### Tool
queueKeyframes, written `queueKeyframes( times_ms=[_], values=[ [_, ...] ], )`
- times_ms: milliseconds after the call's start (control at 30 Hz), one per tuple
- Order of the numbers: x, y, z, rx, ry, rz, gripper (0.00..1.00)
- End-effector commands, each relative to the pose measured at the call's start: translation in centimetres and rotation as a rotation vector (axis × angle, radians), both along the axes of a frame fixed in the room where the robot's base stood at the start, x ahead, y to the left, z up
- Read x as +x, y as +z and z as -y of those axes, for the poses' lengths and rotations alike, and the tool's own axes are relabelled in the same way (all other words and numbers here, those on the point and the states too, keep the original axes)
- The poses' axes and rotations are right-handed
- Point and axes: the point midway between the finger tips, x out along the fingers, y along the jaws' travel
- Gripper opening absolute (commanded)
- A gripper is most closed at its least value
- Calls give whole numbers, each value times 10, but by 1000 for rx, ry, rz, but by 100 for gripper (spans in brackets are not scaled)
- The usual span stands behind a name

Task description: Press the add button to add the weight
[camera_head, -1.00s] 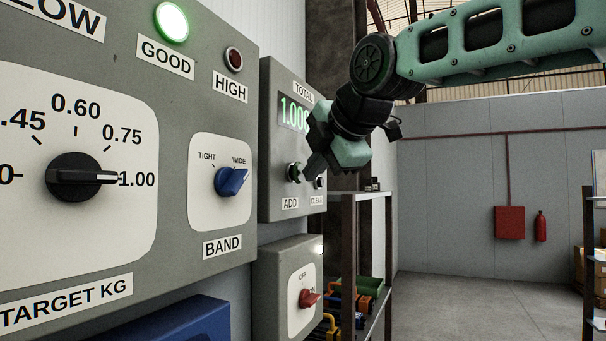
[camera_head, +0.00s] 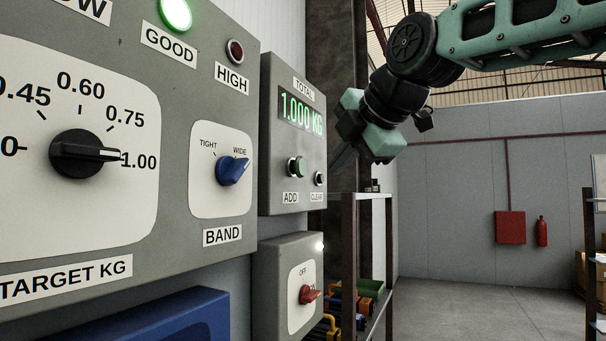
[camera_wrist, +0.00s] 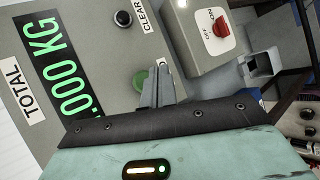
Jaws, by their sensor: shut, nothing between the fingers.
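The green ADD button (camera_head: 299,167) is on the grey total box (camera_head: 270,120), above its ADD label. It also shows in the wrist view (camera_wrist: 141,80), partly behind my fingers. The display (camera_head: 302,113) reads 1.000 KG in green. The dark CLEAR button (camera_head: 319,178) is to the right of ADD. My gripper (camera_head: 337,166) is shut and empty, to the right of the box. In the head view a visible gap separates it from the ADD button. In the wrist view the closed fingers (camera_wrist: 157,88) overlap the button's edge.
The large panel at left has a lit green GOOD lamp (camera_head: 175,14), an unlit HIGH lamp (camera_head: 235,51), a target knob (camera_head: 85,153) at 1.00 and a blue band knob (camera_head: 233,171) at WIDE. A red switch (camera_head: 309,294) is below. Open room lies right.

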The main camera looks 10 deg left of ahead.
Motion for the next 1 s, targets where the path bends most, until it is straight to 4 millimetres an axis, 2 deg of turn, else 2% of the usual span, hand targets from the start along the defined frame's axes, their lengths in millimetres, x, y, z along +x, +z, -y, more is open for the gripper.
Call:
queueKeyframes(
  times_ms=[100,233,1000],
  values=[
    [-3,-2,11,0,-2,0,0],
    [-6,-1,16,2,-1,0,0],
    [-6,0,17,1,0,-1,0]
  ],
)
